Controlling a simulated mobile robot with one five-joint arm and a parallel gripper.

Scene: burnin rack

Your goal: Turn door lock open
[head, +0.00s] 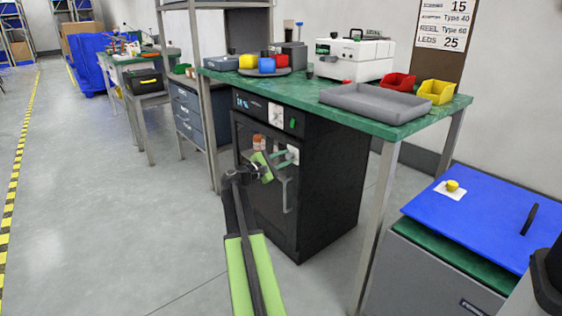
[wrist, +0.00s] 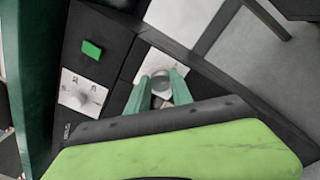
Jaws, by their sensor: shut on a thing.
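The black cabinet (head: 330,170) stands under the green workbench, with its glass-fronted door facing me. The door lock is a round grey knob (wrist: 161,80) on a white plate near the door's upper right corner. My gripper (head: 286,157) reaches to it at the door front. In the wrist view the two green fingers (wrist: 158,88) sit on either side of the knob, shut on it. The fingers and wrist hide part of the knob, so its exact turn is hard to tell. The door handle (head: 285,193) is below, and the door looks closed.
Above the door are a dial on a white plate (wrist: 80,92) and a green button (wrist: 92,50). The green bench top (head: 300,90) overhangs the cabinet, with a bench leg (head: 378,215) to the right. A blue-lidded box (head: 480,215) stands right. Floor at left is clear.

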